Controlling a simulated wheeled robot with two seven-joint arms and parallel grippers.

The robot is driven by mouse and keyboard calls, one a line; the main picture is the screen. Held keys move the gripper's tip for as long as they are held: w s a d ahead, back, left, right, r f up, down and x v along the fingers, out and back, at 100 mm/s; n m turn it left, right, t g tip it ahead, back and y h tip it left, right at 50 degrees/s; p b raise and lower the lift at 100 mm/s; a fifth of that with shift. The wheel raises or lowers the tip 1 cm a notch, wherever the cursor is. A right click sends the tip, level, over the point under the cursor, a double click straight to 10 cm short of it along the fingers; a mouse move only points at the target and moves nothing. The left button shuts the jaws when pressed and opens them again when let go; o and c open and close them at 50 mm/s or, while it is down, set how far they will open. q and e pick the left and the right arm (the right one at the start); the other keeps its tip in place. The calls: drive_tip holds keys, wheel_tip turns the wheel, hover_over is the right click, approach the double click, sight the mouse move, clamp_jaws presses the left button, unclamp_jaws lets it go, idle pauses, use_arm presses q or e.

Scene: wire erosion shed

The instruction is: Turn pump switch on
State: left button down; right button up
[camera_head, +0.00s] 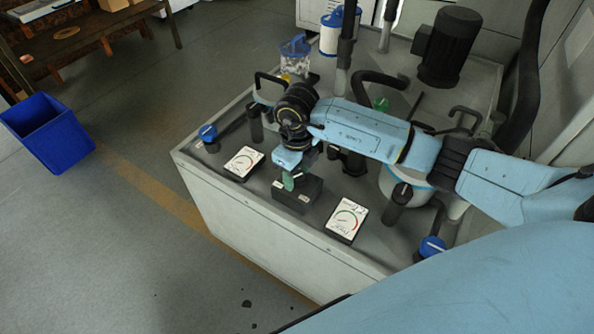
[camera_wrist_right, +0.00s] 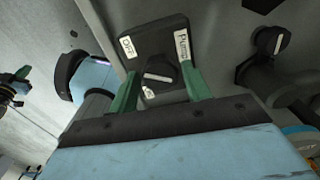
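The pump switch is a dark box (camera_head: 297,196) on top of the light grey machine cabinet (camera_head: 245,228), between two dial gauges. In the right wrist view its black knob (camera_wrist_right: 160,78) has a white bar lying roughly crosswise. White labels reading "OFF" (camera_wrist_right: 128,47) and "Pump" (camera_wrist_right: 182,45) are on the box, and a small tilted label (camera_wrist_right: 149,92) sits below the knob. My right gripper (camera_head: 289,180) is above the box, pointing down. Its green fingers (camera_wrist_right: 162,82) are apart, one on each side of the knob; contact cannot be told. My left gripper is out of view.
Gauges (camera_head: 244,163) (camera_head: 346,220) flank the switch. Blue-capped valves (camera_head: 208,132) (camera_head: 432,246) stand near the cabinet's edges. A black motor (camera_head: 449,46), pipes and a white-blue filter (camera_head: 338,32) stand behind.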

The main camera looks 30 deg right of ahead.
drive_tip(key=c, duration=0.6)
drive_tip(key=shift+c, duration=0.2)
drive_tip(key=shift+n, duration=0.4)
drive_tip(key=shift+n+b, duration=0.3)
drive_tip(key=shift+n, duration=0.6)
drive_tip(key=n+b, duration=0.1)
drive_tip(key=n, duration=0.2)
drive_tip(key=shift+n, duration=0.3)
drive_tip(key=n+b, duration=0.1)
drive_tip(key=n, duration=0.1)
drive_tip(key=shift+n, duration=0.3)
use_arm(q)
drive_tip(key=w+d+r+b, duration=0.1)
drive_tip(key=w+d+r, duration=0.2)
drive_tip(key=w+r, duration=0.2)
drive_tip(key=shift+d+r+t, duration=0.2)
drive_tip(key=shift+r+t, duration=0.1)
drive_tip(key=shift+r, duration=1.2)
use_arm(e)
drive_tip(key=shift+n, duration=1.7)
drive_tip(key=o, duration=1)
drive_tip(key=shift+c, duration=0.2)
